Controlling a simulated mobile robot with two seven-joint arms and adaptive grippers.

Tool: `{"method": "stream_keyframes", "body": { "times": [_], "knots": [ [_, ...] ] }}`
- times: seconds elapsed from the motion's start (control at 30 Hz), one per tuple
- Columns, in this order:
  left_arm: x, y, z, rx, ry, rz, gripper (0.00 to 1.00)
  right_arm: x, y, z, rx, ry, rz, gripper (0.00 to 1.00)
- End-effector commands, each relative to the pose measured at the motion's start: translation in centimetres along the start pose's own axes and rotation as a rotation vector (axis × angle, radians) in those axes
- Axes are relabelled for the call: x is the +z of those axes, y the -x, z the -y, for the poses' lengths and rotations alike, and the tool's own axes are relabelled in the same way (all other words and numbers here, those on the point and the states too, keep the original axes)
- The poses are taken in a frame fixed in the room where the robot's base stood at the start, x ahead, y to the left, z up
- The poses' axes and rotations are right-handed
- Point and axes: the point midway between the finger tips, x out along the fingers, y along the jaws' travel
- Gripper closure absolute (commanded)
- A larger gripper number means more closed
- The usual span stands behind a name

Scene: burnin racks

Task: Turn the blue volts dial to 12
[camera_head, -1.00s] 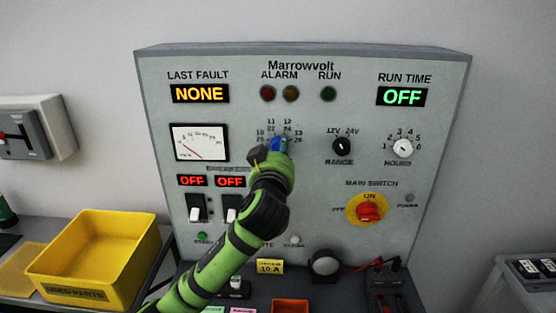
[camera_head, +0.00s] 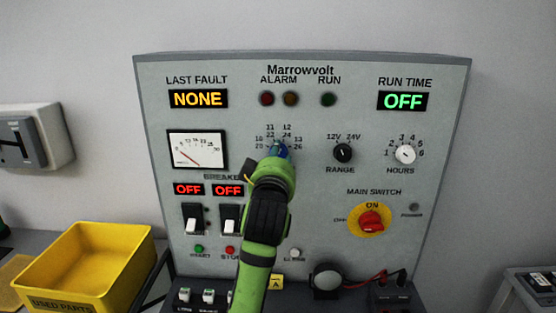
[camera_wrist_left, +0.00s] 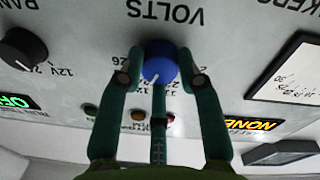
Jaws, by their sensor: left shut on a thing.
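The blue volts dial (camera_head: 281,149) sits on the grey Marrowvolt panel (camera_head: 330,220), with numbers around it in the head view. My left gripper (camera_head: 277,155) is at the dial, and its arm covers the dial's lower part and label. My right gripper is not in view.
The black range knob (camera_head: 342,153) and white hours knob (camera_head: 404,154) are right of the volts dial. The red main switch (camera_head: 371,220) is lower right. Breaker switches (camera_head: 192,219) are lower left. A yellow bin (camera_head: 95,265) stands left of the panel.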

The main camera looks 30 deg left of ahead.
Motion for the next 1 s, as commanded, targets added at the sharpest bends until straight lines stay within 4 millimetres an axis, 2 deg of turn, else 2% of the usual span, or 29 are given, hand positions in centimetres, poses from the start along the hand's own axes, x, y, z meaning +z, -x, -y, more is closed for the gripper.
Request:
{"method": "stream_keyframes", "body": {
  "times": [0.03, 0.33, 0.37, 0.4, 0.77, 0.87, 1.0],
  "knots": [
    [-0.8, 0.0, -0.2, 0.006, 0.004, -0.02, 0.97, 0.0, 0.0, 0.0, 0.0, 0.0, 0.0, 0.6],
    [-0.8, 0.1, -0.2, 0.007, 0.004, -0.021, 0.97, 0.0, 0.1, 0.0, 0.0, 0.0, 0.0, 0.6],
    [-0.8, 0.1, -0.2, 0.007, 0.004, -0.021, 0.53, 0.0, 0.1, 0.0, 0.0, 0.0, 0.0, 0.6],
    [-0.8, 0.1, -0.2, 0.006, 0.003, -0.02, 0.41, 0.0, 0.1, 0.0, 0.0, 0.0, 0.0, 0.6],
    [-0.3, 0.2, -0.1, 0.005, 0.002, -0.008, 0.41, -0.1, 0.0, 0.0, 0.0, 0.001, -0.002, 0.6],
    [-0.2, 1.2, -0.2, 0.006, 0.002, -0.007, 0.41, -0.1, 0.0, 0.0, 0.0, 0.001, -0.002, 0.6],
    [-0.3, 3.6, -0.1, 0.007, 0.004, -0.008, 0.41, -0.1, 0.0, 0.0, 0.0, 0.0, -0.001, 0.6]
  ]
}}
